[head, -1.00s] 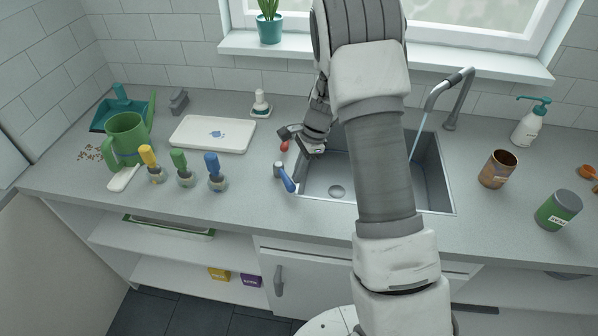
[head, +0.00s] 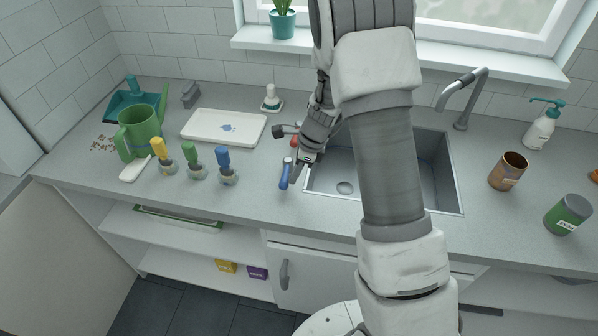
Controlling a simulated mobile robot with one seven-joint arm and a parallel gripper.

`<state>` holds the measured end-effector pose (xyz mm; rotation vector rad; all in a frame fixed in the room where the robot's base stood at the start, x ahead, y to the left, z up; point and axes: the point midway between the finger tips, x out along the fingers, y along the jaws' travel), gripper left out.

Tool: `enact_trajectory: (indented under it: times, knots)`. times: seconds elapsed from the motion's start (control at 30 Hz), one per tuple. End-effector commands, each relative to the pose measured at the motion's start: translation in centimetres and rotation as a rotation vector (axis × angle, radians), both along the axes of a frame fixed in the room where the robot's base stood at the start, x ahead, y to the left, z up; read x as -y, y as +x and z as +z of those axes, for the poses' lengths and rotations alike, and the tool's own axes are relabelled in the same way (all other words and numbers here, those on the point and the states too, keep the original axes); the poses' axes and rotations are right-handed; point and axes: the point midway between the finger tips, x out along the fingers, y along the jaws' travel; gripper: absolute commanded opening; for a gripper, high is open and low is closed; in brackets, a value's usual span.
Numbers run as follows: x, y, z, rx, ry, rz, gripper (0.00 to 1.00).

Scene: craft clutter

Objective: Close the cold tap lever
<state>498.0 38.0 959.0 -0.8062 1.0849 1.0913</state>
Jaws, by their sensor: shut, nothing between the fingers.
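The blue lever (head: 285,174), the cold one by its colour, is on the counter just left of the sink (head: 455,180). Its handle points toward the counter's front edge. My gripper (head: 299,172) is shut and empty, just right of the blue lever; I cannot tell whether they touch. The red lever (head: 295,141) shows partly behind my gripper. The grey spout (head: 468,80) arches over the sink's right side, and no water shows below it.
Brushes in blue (head: 223,160), green and yellow stand to the left. A white tray (head: 247,133) and green watering can (head: 140,134) are behind them. A brown can (head: 507,172) and green can (head: 568,214) stand right of the sink. My arm hides part of the basin.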

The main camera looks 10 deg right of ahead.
Motion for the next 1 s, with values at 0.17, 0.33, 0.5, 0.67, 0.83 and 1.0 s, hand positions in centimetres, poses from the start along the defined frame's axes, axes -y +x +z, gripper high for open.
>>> enact_trajectory:
  times: [0.17, 0.33, 0.5, 0.67, 0.83, 1.0]
  knots:
    - [-0.3, -0.1, 0.0, -0.001, 0.0, 0.001, 0.0]
    - [-0.4, -0.1, 0.0, -0.001, 0.0, 0.003, 0.0]
    - [-0.4, 0.0, 0.0, 0.0, 0.0, 0.002, 0.0]
    - [-0.4, 0.0, 0.0, 0.0, 0.0, 0.002, 0.0]
    - [0.3, -0.1, 0.2, -0.001, 0.0, 0.001, 0.0]
    - [2.2, -0.3, 0.7, 0.0, 0.0, 0.002, 0.0]
